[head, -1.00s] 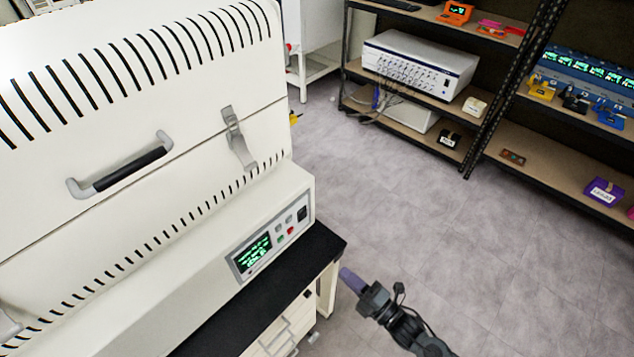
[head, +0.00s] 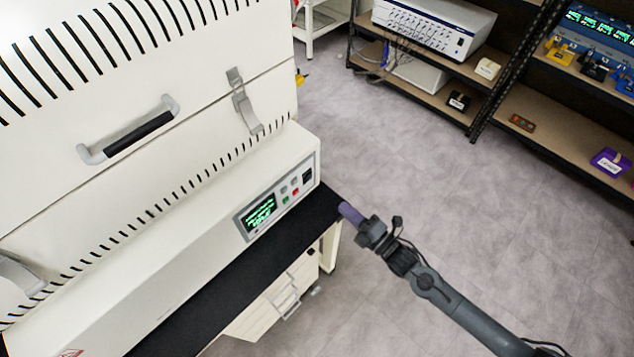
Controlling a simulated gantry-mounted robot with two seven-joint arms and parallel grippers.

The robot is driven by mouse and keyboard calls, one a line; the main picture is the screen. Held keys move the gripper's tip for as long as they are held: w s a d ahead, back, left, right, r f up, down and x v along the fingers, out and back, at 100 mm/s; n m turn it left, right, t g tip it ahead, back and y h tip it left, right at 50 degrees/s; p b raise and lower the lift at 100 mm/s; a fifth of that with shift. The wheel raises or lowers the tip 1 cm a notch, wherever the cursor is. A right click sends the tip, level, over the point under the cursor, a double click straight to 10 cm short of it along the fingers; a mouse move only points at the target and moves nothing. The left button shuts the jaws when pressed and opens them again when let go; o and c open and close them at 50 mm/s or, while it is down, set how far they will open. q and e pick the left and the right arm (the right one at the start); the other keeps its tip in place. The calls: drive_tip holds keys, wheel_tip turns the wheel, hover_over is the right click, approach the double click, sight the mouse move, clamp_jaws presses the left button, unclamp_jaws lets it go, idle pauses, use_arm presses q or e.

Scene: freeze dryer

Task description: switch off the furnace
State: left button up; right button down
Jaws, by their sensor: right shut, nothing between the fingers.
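The furnace (head: 150,260) is a large white box with a black-handled lid, shut, on a black-topped bench at the left of the head view. Its control panel (head: 278,197) faces front at the right end, with a lit green display (head: 260,212), small grey, green and red buttons (head: 295,191) and a black switch (head: 307,176). My right gripper (head: 346,210) has purplish fingers, is shut and empty, and is just right of the bench's corner, apart from the panel. My left gripper is not in view.
The black bench top (head: 230,262) sticks out in front of the furnace, with white drawers (head: 270,305) below. A shelf rack (head: 480,110) with instruments and small boxes stands at the back right. The grey floor (head: 430,190) between is clear.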

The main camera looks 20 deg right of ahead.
sight(309, 176)
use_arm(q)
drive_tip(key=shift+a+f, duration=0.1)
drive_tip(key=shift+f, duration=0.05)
use_arm(e)
drive_tip(key=x, duration=1.2)
